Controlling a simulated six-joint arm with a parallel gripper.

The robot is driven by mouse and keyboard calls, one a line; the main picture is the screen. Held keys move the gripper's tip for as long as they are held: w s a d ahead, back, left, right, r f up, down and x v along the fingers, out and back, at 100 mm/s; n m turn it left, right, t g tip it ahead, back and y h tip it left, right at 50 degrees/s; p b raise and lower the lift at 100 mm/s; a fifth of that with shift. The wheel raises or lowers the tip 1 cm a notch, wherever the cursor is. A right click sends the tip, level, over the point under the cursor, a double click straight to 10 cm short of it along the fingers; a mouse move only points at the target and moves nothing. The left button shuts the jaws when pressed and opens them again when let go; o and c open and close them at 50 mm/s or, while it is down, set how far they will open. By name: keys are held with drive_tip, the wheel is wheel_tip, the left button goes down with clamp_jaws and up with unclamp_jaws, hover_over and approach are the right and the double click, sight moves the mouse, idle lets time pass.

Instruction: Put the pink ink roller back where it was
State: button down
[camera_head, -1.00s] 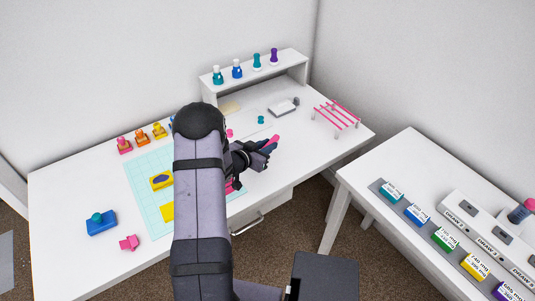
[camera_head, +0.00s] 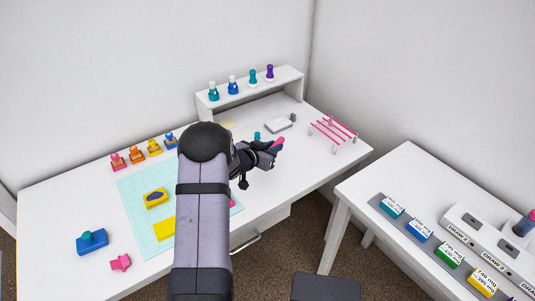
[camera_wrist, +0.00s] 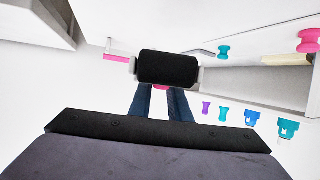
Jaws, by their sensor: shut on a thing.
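My gripper (camera_head: 270,148) is above the white desk, right of the cutting mat, with its blue fingers shut on the pink ink roller (camera_head: 278,142). In the wrist view the roller's black cylinder (camera_wrist: 168,67) in its white frame lies just beyond the fingertips (camera_wrist: 165,95), with a little pink between them. A rack of pink bars on short posts (camera_head: 333,131) stands on the desk to the right of the gripper, apart from it. My arm hides part of the desk and mat.
A white shelf (camera_head: 250,91) with several colored bottles stands at the back. Colored stamps (camera_head: 136,154) line the mat's (camera_head: 135,205) back edge. A side table (camera_head: 370,178) holds labelled boxes at right.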

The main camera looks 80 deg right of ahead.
drive_tip(key=shift+s+d, duration=0.1)
drive_tip(key=shift+d, duration=0.15)
drive_tip(key=shift+f, duration=0.1)
drive_tip(key=shift+f, duration=0.1)
wheel_tip(320, 180, down, 6)
drive_tip(key=b, duration=0.6)
drive_tip(key=shift+f, duration=0.2)
drive_tip(key=shift+f+b, duration=0.55)
drive_tip(key=shift+f, duration=0.2)
